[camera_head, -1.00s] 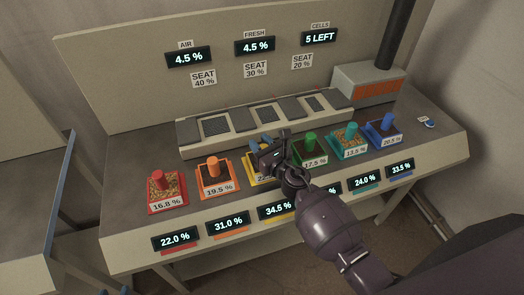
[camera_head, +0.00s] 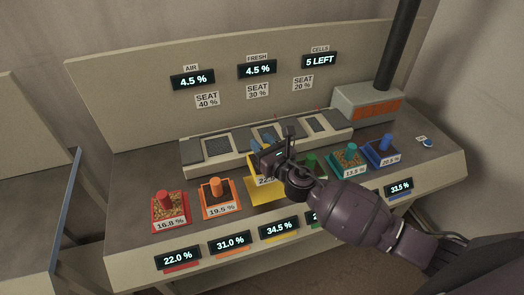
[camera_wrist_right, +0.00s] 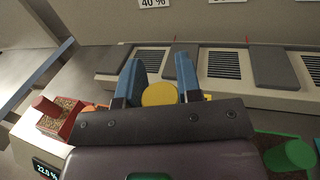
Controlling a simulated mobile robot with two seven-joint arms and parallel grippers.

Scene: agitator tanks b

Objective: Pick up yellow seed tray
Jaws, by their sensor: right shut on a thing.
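The yellow seed tray (camera_head: 262,181) is mostly hidden behind my right gripper in the head view; part of its yellow side and number label show. It appears raised above a yellow patch (camera_head: 262,195) on the bench. My right gripper (camera_head: 268,148) is shut on the tray's round yellow knob. In the right wrist view the yellow knob (camera_wrist_right: 160,94) sits between the two blue fingers of the right gripper (camera_wrist_right: 160,80). My left gripper is in neither view.
Red (camera_head: 170,211) and orange (camera_head: 218,197) trays stand to the left. Green (camera_head: 312,163), teal (camera_head: 349,157) and blue (camera_head: 383,150) trays stand to the right. Behind is a raised bench unit (camera_head: 190,152) with grilles and plates. A grey box (camera_head: 366,104) with a dark pipe stands at back right.

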